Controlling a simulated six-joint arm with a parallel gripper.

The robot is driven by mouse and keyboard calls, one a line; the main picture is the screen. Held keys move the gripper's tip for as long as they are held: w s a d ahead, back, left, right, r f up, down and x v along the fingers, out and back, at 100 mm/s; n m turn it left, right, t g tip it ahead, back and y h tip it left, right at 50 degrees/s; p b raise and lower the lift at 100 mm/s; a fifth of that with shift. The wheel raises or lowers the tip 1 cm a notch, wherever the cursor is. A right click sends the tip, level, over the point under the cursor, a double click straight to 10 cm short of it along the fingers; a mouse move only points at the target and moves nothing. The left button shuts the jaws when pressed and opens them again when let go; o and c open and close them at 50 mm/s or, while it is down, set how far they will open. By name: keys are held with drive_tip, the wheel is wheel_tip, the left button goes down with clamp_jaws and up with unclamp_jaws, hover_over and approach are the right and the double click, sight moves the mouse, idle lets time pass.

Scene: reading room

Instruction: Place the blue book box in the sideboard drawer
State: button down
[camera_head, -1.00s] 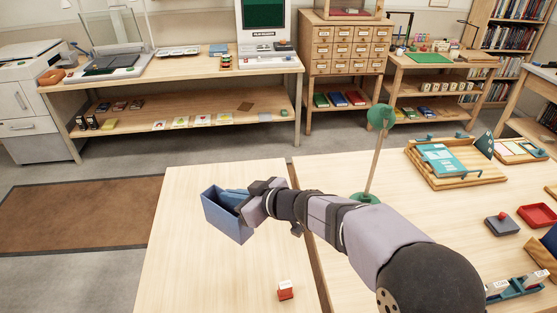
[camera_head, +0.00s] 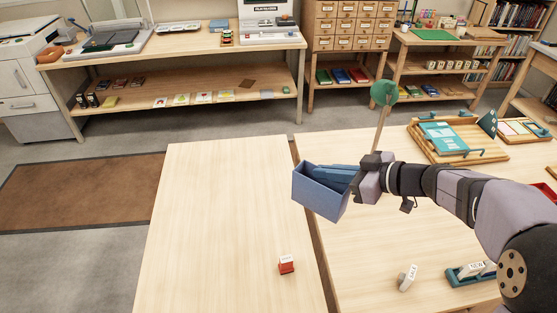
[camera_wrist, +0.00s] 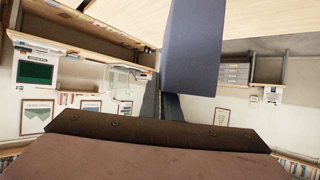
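In the wrist view the blue box (camera_wrist: 192,50) fills the top centre, close to the fingers. The contact between the fingertips and the box is partly hidden. I cannot identify the sideboard drawer in these frames.
A red-and-white stamp (camera_head: 286,264) stands on the left table (camera_head: 215,220), otherwise clear. On the right table are a green round-topped stand (camera_head: 383,95), a wooden tray (camera_head: 425,140) and a white block (camera_head: 408,277). A small-drawer cabinet (camera_head: 350,30) stands at the back.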

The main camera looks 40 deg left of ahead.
drive_tip(key=s+d, duration=0.2)
drive_tip(key=d, duration=2.1)
drive_tip(key=s+d+r, duration=0.1)
drive_tip(key=s+d, duration=1.2)
wheel_tip(320, 180, down, 29)
drive_tip(key=shift+s+d+f, duration=0.15)
drive_tip(key=shift+s+d, duration=0.05)
drive_tip(key=shift+s, duration=0.15)
drive_tip(key=shift+f+b, duration=0.2)
drive_tip(key=shift+b, duration=0.15)
wheel_tip(320, 180, down, 6)
drive_tip(key=b, duration=0.6)
drive_tip(key=shift+f+b, duration=0.2)
drive_tip(key=shift+b, duration=0.1)
drive_tip(key=shift+f+b, duration=0.35)
drive_tip(key=shift+f, duration=0.2)
